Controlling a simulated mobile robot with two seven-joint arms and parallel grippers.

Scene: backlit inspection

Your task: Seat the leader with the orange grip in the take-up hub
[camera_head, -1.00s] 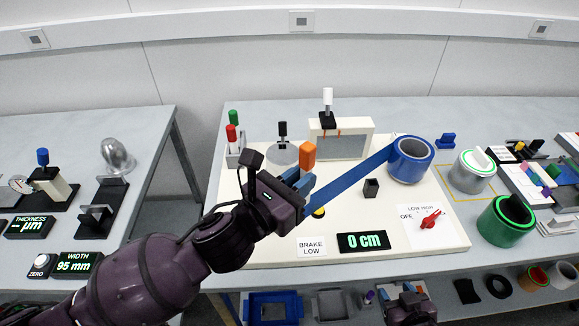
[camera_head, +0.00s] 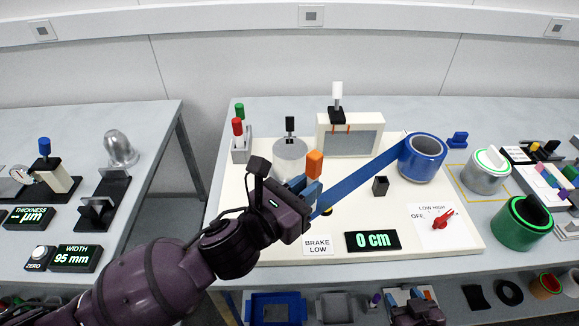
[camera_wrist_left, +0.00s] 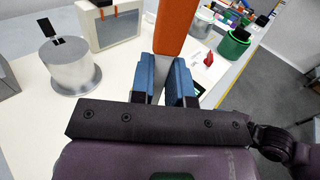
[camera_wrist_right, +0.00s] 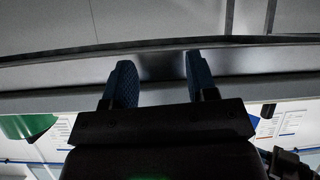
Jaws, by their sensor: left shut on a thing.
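My left gripper (camera_head: 309,192) is shut on the orange grip (camera_head: 314,164) of the leader, which stands upright between its blue fingers. The orange grip fills the upper middle of the left wrist view (camera_wrist_left: 176,28). The blue leader strip (camera_head: 362,183) runs taut from the gripper to the blue roll (camera_head: 422,160) at the right. The take-up hub (camera_head: 290,152), a grey cylinder with a black post, stands behind and left of the grip, apart from it. It also shows in the left wrist view (camera_wrist_left: 70,72). My right gripper (camera_wrist_right: 160,80) is open and empty, low near the table's front edge.
A small black block (camera_head: 380,186), the 0 cm display (camera_head: 372,240) and a red knob (camera_head: 443,219) occupy the board's front and right.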

